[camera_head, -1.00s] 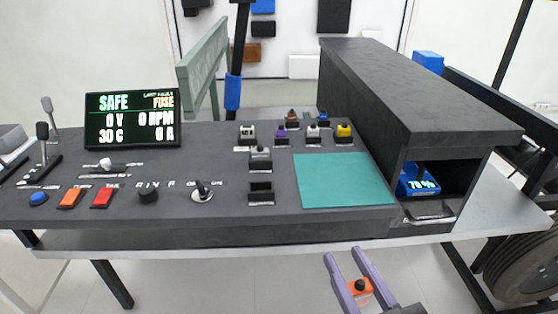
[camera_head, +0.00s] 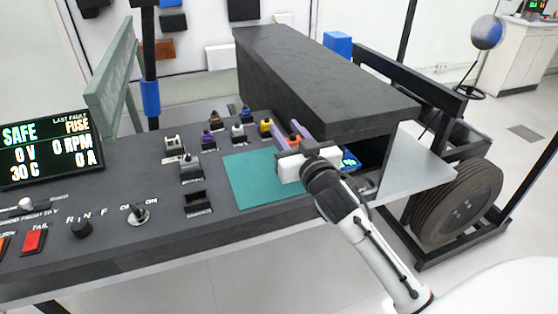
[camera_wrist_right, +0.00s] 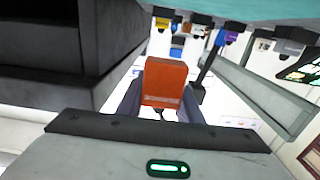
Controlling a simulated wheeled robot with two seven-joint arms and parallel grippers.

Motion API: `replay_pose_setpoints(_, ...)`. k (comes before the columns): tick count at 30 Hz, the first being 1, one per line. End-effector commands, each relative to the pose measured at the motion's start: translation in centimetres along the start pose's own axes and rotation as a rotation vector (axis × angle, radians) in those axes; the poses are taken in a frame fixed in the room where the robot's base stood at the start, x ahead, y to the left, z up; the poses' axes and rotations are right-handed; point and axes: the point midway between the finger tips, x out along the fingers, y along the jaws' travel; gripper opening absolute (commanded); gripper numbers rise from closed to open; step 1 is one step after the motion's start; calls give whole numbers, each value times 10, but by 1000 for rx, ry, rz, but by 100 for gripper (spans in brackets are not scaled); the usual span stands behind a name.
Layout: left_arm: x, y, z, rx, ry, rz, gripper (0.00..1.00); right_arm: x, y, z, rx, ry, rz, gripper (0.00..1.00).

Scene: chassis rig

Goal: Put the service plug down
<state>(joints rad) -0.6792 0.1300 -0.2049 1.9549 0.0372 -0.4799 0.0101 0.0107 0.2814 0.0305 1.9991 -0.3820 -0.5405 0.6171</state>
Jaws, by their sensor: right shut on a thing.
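The orange service plug (camera_head: 295,139) is between the purple fingers of my right gripper (camera_head: 290,136), which is shut on it. In the right wrist view the plug (camera_wrist_right: 166,82) shows as an orange block between the fingers. In the head view the gripper covers the right part of the teal mat (camera_head: 248,182) on the console. I cannot tell the plug's exact height over the mat; in the wrist view the mat's teal surface shows at the top, apart from the plug. My left gripper is not in view.
A dark box housing (camera_head: 320,80) stands close behind and right of the gripper, with a blue unit (camera_head: 349,162) in its opening. Several coloured plugs stand in sockets left of it. An empty-looking socket (camera_head: 198,203) lies left of the mat. A screen (camera_head: 45,145) reads SAFE.

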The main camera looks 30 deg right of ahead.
Motion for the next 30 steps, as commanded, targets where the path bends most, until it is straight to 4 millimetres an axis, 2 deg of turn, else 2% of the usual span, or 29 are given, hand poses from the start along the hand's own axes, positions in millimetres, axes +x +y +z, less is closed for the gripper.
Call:
replay_pose_setpoints(1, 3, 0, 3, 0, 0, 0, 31, 0, 0, 13, 2, -2, 0, 10)
replay_pose_setpoints(3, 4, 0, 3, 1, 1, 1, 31, 0, 0, 22, 2, -1, -1, 10)
replay_pose_setpoints(9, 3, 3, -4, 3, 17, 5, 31, 0, -1, 36, 2, 2, -1, 10)
replay_pose_setpoints(15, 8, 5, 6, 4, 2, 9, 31, 0, -1, 65, 2, 1, -1, 10)
replay_pose_setpoints(26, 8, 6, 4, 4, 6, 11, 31, 0, -1, 69, 1, 3, -2, 10)
replay_pose_setpoints(27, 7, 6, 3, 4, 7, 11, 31, 0, -1, 69, 1, 3, -2, 36)
replay_pose_setpoints(30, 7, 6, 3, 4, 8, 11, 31, 0, -1, 68, 1, 3, -2, 51)
